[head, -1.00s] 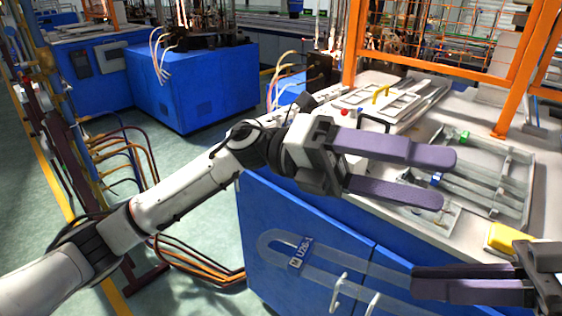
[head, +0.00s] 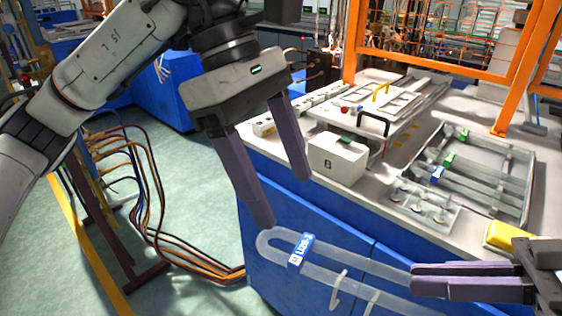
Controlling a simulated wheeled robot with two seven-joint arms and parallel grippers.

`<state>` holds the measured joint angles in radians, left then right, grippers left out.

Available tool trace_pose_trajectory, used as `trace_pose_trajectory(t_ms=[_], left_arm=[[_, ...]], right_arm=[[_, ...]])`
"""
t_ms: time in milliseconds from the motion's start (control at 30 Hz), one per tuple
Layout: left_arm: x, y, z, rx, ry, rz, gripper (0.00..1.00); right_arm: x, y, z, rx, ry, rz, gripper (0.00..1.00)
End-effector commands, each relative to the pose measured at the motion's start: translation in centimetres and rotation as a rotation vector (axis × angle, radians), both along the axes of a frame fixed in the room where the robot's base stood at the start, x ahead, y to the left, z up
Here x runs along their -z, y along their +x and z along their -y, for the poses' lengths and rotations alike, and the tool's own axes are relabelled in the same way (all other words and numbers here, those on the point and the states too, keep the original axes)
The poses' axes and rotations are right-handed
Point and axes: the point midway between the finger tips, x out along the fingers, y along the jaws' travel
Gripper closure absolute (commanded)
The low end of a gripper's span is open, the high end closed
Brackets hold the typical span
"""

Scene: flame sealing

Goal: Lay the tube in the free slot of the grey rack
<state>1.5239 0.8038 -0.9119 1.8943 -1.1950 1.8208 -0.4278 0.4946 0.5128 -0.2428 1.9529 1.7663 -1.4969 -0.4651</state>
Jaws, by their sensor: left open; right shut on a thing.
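The tube is a clear U-shaped glass tube (head: 375,264) with a blue label (head: 301,250) near its bend. It is held out in front of the blue cabinet, bend to the left. My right gripper (head: 413,280) is shut on the tube's right part, at lower right. My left gripper (head: 284,202) is open and empty, fingers pointing down just above the bend, apparently apart from it. The grey rack (head: 529,185) lies on the bench at right, holding clear tubes with green and blue labels. I cannot tell which of its slots is free.
A white box (head: 338,158) stands near the bench's front edge. A small tray with pegs (head: 420,207) lies in front of the rack, and a yellow block (head: 508,236) is at its near right corner. Orange frame posts (head: 516,75) rise behind.

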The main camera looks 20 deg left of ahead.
Motion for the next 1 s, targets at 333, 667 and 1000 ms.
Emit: trace_pose_trajectory(t_ms=[333, 667, 1000], left_arm=[[6.2, -0.3, 2.6, 0.002, -0.002, -0.005, 0.31], [8.9, -0.3, 3.7, 0.0, -0.004, -0.003, 0.31], [9.0, -0.3, 3.8, 0.0, -0.004, -0.003, 0.41]], right_arm=[[0.0, 0.0, 0.0, 0.0, 0.001, 0.0, 1.0], [0.0, 0.0, 0.0, 0.0, 0.001, 0.0, 1.0], [0.0, 0.0, 0.0, 0.0, 0.001, 0.0, 1.0]])
